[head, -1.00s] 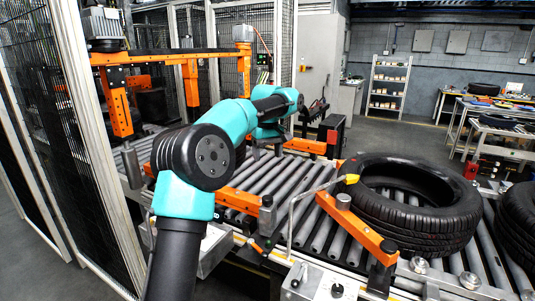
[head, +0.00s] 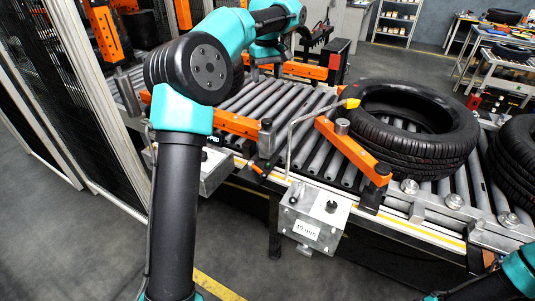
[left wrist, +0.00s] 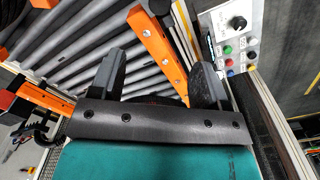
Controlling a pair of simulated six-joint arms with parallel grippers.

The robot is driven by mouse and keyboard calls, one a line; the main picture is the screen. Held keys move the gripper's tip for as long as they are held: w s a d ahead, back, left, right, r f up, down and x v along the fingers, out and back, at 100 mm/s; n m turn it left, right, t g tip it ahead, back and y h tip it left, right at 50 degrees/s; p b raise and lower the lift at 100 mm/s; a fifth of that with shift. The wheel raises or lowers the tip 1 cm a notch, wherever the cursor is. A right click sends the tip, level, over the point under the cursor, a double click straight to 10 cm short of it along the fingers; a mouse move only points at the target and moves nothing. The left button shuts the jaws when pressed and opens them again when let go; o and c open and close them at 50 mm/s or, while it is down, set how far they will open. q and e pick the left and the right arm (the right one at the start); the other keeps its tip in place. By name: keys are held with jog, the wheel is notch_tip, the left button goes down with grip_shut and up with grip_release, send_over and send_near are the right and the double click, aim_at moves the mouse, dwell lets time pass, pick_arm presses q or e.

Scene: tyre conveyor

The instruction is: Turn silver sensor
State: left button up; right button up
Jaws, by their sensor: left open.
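A bent silver rod (head: 291,140) with a yellow tip (head: 350,103) rises at the conveyor's near edge and reaches toward the tyre (head: 415,125). Silver cylinders stand on the orange bars, one at the right bar (head: 342,126) and one at the left bar's end (head: 266,138). I cannot tell which silver part is the sensor. My left gripper (head: 266,72) hangs over the rollers behind these parts, apart from them. In the left wrist view its two dark fingers (left wrist: 158,80) are spread, with nothing clearly held. My right arm shows at the bottom right; its gripper is out of view.
A metal box labelled 15 mm (head: 311,220) hangs at the conveyor's front. The left wrist view shows a panel with a knob (left wrist: 237,23) and coloured buttons. A second tyre (head: 515,160) lies at the right edge. Rollers (head: 245,98) left of the tyre are bare.

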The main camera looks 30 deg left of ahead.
aim_at(267, 120)
pick_arm(q)
notch_tip(267, 120, down, 18)
jog(key=shift+r, duration=0.25)
dwell(0.6)
jog(key=c, duration=0.9)
jog(key=shift+c, duration=0.2)
